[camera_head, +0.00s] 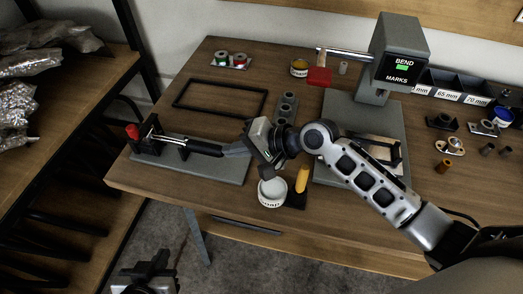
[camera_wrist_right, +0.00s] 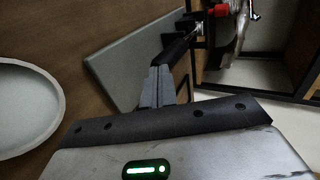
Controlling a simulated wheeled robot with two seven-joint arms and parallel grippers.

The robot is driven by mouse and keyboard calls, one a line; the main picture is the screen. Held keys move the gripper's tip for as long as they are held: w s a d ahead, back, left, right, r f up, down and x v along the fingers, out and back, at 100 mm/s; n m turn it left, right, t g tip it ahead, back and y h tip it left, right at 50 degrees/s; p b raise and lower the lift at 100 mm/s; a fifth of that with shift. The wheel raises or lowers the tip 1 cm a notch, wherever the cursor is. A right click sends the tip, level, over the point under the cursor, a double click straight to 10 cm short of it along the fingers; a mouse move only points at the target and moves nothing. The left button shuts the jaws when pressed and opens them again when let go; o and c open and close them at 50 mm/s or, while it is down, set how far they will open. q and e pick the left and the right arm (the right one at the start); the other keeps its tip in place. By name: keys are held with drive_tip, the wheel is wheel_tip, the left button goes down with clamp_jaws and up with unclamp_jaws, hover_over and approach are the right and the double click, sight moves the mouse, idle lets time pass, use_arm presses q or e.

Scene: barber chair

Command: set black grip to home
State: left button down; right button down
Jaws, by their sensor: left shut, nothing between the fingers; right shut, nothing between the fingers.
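The black grip (camera_head: 204,147) is a dark bar lying roughly level on a fixture with a grey base plate (camera_head: 222,170), at the left of the table. It also shows in the right wrist view (camera_wrist_right: 177,48), above the base plate. My right gripper (camera_head: 228,149) is shut and empty, with its fingertips at the grip's right end. In the wrist view its fingers (camera_wrist_right: 157,82) meet the near end of the grip; I cannot tell if they touch. My left gripper (camera_head: 145,272) is shut and empty, low in front of the table.
A red knob (camera_head: 132,131) stands at the fixture's left end. A black frame (camera_head: 220,97) lies behind it. A white-topped can (camera_head: 272,190) and a yellow piece (camera_head: 302,179) are near the front edge. The grey bending machine (camera_head: 398,48) stands at the back right.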

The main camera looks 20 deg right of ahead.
drive_tip(key=d, duration=0.1)
drive_tip(key=s+d, duration=0.1)
drive_tip(key=d, duration=0.1)
drive_tip(key=shift+s+d+p, duration=0.1)
drive_tip(key=shift+s+p, duration=0.2)
drive_tip(key=shift+s, duration=0.05)
drive_tip(key=b+v, duration=0.1)
drive_tip(key=v, duration=0.9)
drive_tip(key=shift+s, duration=0.15)
